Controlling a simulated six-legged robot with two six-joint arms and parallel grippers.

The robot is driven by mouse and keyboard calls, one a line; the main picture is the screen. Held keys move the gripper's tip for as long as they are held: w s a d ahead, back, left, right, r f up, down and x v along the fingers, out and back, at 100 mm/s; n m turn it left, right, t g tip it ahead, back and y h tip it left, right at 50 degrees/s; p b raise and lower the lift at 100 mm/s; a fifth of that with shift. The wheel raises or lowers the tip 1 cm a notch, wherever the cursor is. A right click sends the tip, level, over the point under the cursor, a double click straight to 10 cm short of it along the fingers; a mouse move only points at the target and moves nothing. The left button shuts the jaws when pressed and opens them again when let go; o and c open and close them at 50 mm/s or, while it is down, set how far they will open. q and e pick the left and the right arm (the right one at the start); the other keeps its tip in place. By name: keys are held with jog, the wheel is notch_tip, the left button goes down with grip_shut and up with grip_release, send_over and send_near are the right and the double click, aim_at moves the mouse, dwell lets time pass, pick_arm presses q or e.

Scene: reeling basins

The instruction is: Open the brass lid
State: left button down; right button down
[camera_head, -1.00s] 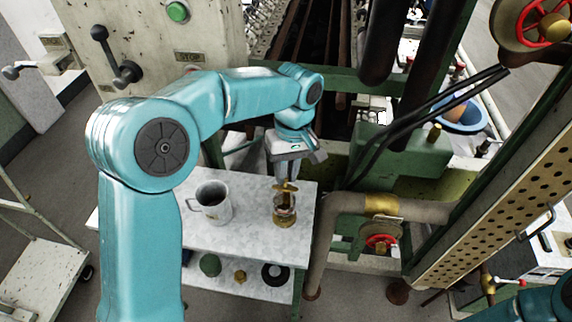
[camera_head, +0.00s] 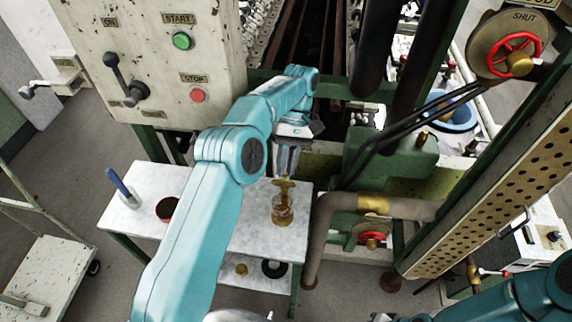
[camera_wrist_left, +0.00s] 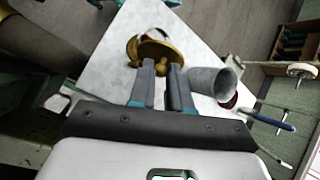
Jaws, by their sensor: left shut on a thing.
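The brass lid (camera_head: 284,183) shows above a small glass and brass pot (camera_head: 283,213) near the right side of the pale table. My left gripper (camera_head: 286,172) comes down from above and is shut on the lid's top. In the left wrist view the lid is a brass disc (camera_wrist_left: 157,50) just beyond my left fingertips (camera_wrist_left: 170,68), with its knob between them. A clear rim of the pot (camera_wrist_left: 133,45) shows beside the disc. I cannot tell whether lid and pot still touch. My right gripper is out of view.
A dark red round thing (camera_head: 167,208) and a blue-handled tool (camera_head: 122,188) are further left on the table (camera_head: 150,185). A pipe (camera_head: 322,235) runs close on the right.

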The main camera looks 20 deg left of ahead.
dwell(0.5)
pick_arm(q)
jog(key=c, duration=1.1)
grip_release()
jog(key=shift+w+a, duration=0.1)
jog(key=shift+o, duration=0.2)
jog(key=shift+r, duration=0.1)
